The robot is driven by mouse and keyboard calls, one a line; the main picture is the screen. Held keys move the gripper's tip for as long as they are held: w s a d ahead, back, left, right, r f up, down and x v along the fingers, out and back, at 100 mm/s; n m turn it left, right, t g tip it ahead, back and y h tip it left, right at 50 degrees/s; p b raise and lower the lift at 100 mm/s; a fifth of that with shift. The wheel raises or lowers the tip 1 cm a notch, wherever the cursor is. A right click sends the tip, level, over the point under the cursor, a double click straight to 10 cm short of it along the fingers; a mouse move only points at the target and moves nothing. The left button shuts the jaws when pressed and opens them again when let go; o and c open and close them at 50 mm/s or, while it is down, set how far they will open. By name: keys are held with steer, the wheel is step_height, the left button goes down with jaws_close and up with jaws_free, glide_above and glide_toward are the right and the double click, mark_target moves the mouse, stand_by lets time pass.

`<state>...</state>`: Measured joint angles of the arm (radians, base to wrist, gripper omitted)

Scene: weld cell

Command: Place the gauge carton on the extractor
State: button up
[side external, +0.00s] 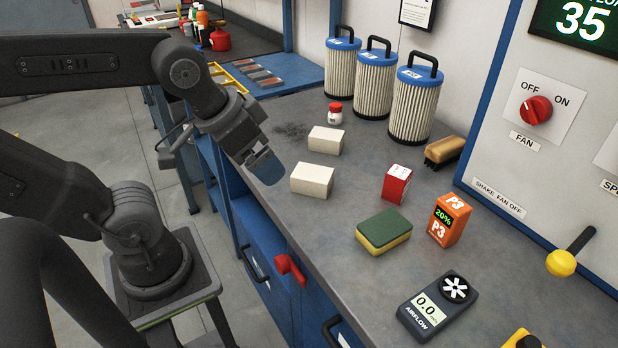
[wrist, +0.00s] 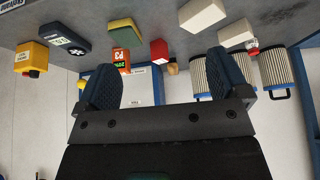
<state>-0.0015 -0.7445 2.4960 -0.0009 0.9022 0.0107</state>
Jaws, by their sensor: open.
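No label reading gauge shows. A small red carton with a white top (side external: 396,184) stands upright on the grey bench and may be the gauge carton; it shows in the wrist view too (wrist: 159,51). I cannot tell which thing is called the extractor; the blue-framed wall panel (side external: 499,197) carries a fan switch (side external: 536,110). My gripper (side external: 265,166) is open and empty above the bench's left edge, left of the cream blocks and apart from the red carton. In the wrist view its fingers (wrist: 166,80) are spread with nothing between them.
Two cream blocks (side external: 312,180) (side external: 326,139) lie near my gripper. A sponge (side external: 383,231), an orange P3 box (side external: 449,220), an airflow meter (side external: 437,303) and a brush (side external: 445,151) surround the red carton. Three filter cartridges (side external: 412,106) stand behind.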

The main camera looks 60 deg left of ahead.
steer(key=w+a+m+g, duration=0.3)
steer(key=w+m, duration=0.1)
steer(key=w, duration=0.3)
steer(key=m+g, duration=0.3)
steer(key=m, duration=0.3)
glide_above(308, 171)
step_height(308, 171, down, 4)
steer(key=r, duration=0.1)
step_height(308, 171, down, 9)
steer(key=shift+w+d+r, duration=0.1)
steer(key=shift+d, duration=0.05)
steer(key=shift+f, duration=2.65)
steer(key=shift+c, duration=0.2)
steer(key=c, duration=1.1)
steer(key=shift+r, duration=0.1)
